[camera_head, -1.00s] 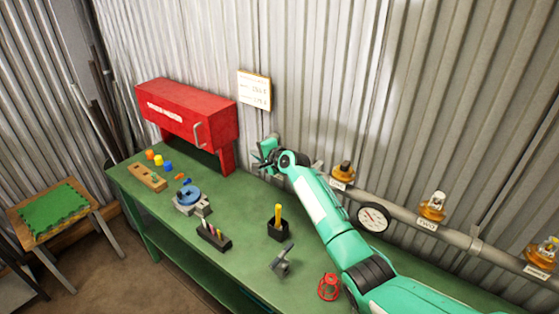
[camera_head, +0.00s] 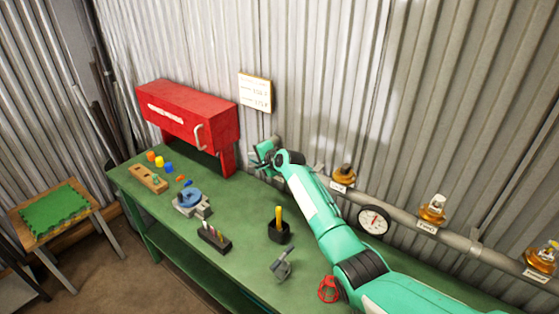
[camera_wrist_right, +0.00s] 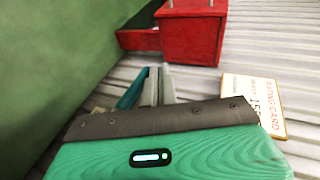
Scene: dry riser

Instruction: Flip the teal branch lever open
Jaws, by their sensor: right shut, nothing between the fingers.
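My right gripper (camera_head: 262,156) is at the end of the teal arm, near the wall pipe to the right of the red cabinet. In the wrist view its two grey fingers (camera_wrist_right: 158,84) are together with nothing between them. A teal bar (camera_wrist_right: 131,91) lies just left of the fingers there and may be the branch lever. I cannot tell whether it touches them. In the head view the lever cannot be told apart from my teal gripper and arm. My left gripper is out of view.
The red cabinet (camera_head: 185,112) stands beyond the gripper, with a white card (camera_head: 256,92) on the wall. The pipe carries a gauge (camera_head: 374,220) and brass valves (camera_head: 432,209). Small tools, including a black holder (camera_head: 279,232), stand on the green bench (camera_head: 240,268).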

